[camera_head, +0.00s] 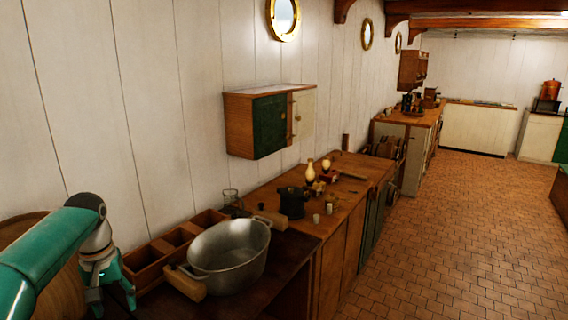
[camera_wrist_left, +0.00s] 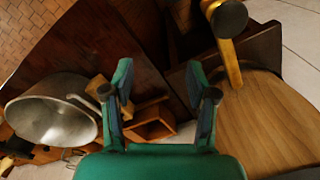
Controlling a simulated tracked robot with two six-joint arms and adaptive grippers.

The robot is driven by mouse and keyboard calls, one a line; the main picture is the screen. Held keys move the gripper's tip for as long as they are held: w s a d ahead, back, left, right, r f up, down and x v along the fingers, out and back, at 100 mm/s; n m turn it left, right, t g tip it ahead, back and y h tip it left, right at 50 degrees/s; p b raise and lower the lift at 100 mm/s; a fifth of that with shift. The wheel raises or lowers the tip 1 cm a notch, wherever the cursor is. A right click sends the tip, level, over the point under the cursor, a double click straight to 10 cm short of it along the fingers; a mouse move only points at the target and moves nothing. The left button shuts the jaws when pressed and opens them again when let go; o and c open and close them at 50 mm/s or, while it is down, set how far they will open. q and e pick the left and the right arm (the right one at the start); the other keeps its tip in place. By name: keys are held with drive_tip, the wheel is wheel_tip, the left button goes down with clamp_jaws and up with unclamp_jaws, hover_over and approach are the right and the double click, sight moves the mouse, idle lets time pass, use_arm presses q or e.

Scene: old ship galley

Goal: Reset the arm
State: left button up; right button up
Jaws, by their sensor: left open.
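My left arm comes in from the left in the head view. Its left gripper (camera_head: 110,296) points down, just left of a wooden compartment box and a large metal pot. In the left wrist view the left gripper (camera_wrist_left: 160,95) has its two fingers apart with nothing between them. The dark wooden counter and part of the box show beyond the fingers. My right gripper is in neither view.
The metal pot (camera_head: 231,255) with wooden handles stands beside the compartment box (camera_head: 147,277). A round wooden surface (camera_wrist_left: 265,125) is close on the right in the wrist view. A wall cabinet (camera_head: 254,124) hangs above the counter. The tiled floor (camera_head: 450,230) at right is clear.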

use_arm(q)
drive_tip(key=s+d+f+m+g+h, duration=0.1)
drive_tip(key=s+d+f, duration=0.2)
drive_tip(key=f, duration=0.5)
drive_tip(key=s+d+f+m+g, duration=0.1)
drive_tip(key=s+d+f+g, duration=0.2)
drive_tip(key=f, duration=0.4)
drive_tip(key=s+d+f+h, duration=0.1)
drive_tip(key=s+d+f, duration=0.3)
drive_tip(key=f, duration=0.4)
drive_tip(key=s+d+f+t+h, duration=0.2)
drive_tip(key=s+d+f+t, duration=0.2)
drive_tip(key=s+d+f, duration=0.9)
drive_tip(key=shift+s+d+t, duration=0.2)
drive_tip(key=shift+s+t, duration=0.1)
drive_tip(key=shift+s, duration=1.05)
